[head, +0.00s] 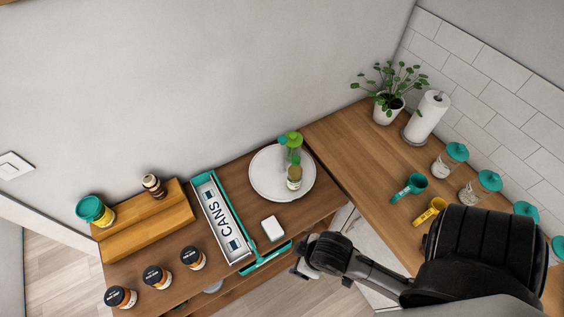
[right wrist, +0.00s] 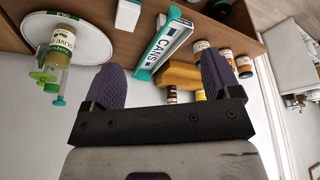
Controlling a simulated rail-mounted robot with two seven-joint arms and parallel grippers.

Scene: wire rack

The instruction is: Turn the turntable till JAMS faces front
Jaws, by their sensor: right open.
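The turntable (head: 264,185) is a white round disc on the wooden counter, near the corner; it also shows at the left of the right wrist view (right wrist: 30,35). A jar with an olive label (head: 294,178) and green-capped bottles (head: 292,143) stand on its right side. In the right wrist view a small green label (right wrist: 68,15) is on its rim, too small to read surely. I see no JAMS label. My right gripper (head: 304,262) is open and empty, off the counter's front edge, right of and nearer than the turntable. My left gripper is not in view.
A CANS tray (head: 207,187) and a white block (head: 272,228) lie left of and before the turntable. Several dark-lidded jars (head: 157,277) and a wooden step riser (head: 125,236) are further left. Teal and yellow mugs (head: 432,211) stand on the right counter.

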